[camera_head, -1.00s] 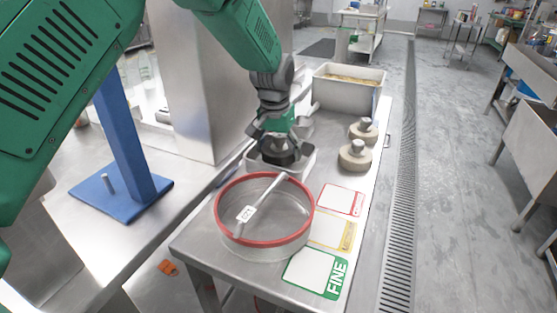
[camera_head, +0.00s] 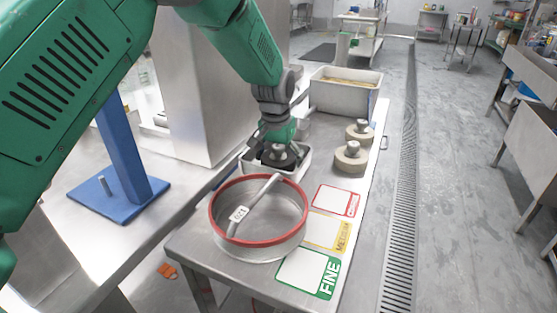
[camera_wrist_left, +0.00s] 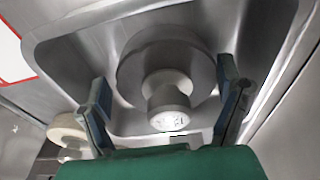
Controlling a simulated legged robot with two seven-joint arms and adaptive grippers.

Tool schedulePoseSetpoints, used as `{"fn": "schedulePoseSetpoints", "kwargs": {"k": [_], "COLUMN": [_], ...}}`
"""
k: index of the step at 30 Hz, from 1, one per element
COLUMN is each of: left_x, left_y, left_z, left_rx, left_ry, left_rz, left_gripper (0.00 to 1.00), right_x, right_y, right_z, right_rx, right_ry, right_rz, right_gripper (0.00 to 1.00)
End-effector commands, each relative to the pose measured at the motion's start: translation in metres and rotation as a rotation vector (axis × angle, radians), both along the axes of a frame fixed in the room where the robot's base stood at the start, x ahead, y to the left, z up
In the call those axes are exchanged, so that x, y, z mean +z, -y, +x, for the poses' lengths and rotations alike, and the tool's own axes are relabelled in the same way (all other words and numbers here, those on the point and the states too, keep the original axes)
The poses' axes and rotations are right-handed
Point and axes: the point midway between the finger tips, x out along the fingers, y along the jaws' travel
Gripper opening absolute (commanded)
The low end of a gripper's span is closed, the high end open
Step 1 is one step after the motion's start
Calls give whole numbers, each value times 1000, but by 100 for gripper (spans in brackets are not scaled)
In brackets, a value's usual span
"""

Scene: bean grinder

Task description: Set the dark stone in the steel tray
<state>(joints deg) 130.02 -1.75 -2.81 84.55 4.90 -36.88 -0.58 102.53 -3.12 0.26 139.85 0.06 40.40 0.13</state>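The dark stone (camera_head: 278,157), a round disc with a knob on top, is inside the steel tray (camera_head: 304,168). In the left wrist view the stone's disc (camera_wrist_left: 132,72) and pale-topped knob show within the tray walls (camera_wrist_left: 60,50). It looks upright on the tray floor. My left gripper (camera_head: 281,143) is just above the stone. In the wrist view its two fingers are spread wide on either side of the knob, with gaps between. The right gripper is in no view.
A red-rimmed sieve (camera_head: 225,240) with a tagged handle stands in front of the tray. Two tan knobbed stones (camera_head: 351,160) stand to the right, and a grey bin (camera_head: 340,98) behind. Red, yellow and green FINE (camera_head: 308,272) cards lie along the table's right side.

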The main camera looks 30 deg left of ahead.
Motion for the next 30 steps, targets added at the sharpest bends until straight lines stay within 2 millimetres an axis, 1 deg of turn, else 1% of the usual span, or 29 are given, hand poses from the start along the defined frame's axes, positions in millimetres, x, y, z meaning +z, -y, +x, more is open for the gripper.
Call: {"fn": "schedulePoseSetpoints", "kwargs": {"k": [8,11,14,21,24,27,30], "left_x": [0,7,23,76,94,107,116], "left_y": [-2,-2,-1,0,0,-1,-1], "left_z": [0,0,-2,-10,-13,-15,-16], "left_rx": [1,1,1,0,0,1,1], "left_ry": [1,1,3,3,3,2,0], "left_rz": [-4,-4,-3,-1,-2,-2,-2], "left_gripper": [85,85,85,85,85,85,85], "right_x": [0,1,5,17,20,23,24], "right_y": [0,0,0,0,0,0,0], "right_z": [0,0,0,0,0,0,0], "right_rx": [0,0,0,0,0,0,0], "right_ry": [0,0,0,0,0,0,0], "right_rz": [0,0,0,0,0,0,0], "right_gripper": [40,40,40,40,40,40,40]}}
